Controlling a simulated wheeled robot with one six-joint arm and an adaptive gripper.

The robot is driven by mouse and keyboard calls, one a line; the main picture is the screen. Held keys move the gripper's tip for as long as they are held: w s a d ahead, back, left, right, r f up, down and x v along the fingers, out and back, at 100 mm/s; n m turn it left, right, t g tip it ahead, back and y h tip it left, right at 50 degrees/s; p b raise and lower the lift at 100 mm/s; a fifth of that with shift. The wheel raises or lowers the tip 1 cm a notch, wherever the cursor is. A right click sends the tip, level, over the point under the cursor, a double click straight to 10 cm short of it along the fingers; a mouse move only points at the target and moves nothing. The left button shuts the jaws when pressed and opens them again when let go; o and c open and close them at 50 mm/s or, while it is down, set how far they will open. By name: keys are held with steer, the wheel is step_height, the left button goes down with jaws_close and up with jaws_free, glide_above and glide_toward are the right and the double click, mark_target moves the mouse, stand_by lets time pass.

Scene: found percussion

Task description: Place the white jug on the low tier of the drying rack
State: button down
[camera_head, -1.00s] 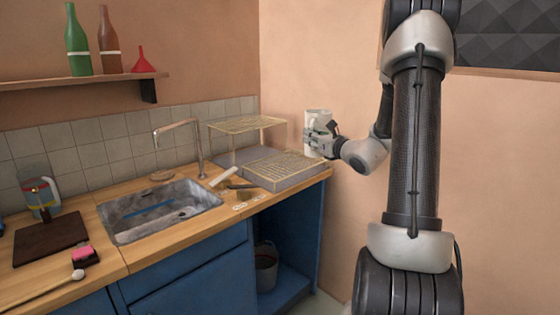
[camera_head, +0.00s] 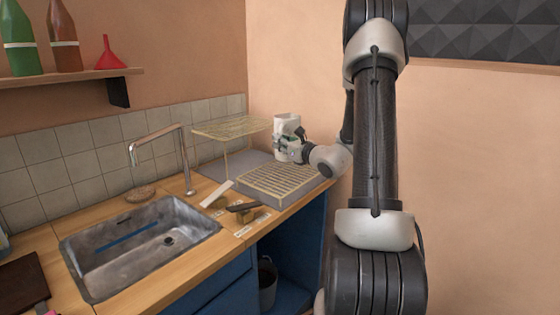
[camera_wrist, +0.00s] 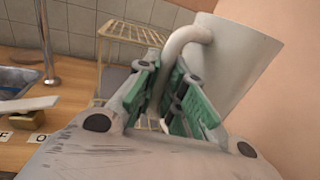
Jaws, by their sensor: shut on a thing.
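The white jug (camera_head: 287,128) is upright in my gripper (camera_head: 286,146), at the right end of the drying rack. In the wrist view the jug (camera_wrist: 238,62) fills the upper right, and my gripper (camera_wrist: 172,112) is shut on its curved handle. The rack has a raised wire tier (camera_head: 232,127) at the back left and a low tier (camera_head: 284,181) of wire on a grey base in front. The jug appears above or behind the low tier's back right part; its underside is partly hidden by my gripper, so I cannot tell whether it touches.
The sink (camera_head: 138,240) and tap (camera_head: 184,160) lie left of the rack. A bucket (camera_head: 267,282) stands below. The low tier looks empty.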

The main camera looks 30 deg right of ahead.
mark_target(281, 156)
steer(key=shift+f, duration=2.85)
steer(key=c, duration=1.5)
jaws_free()
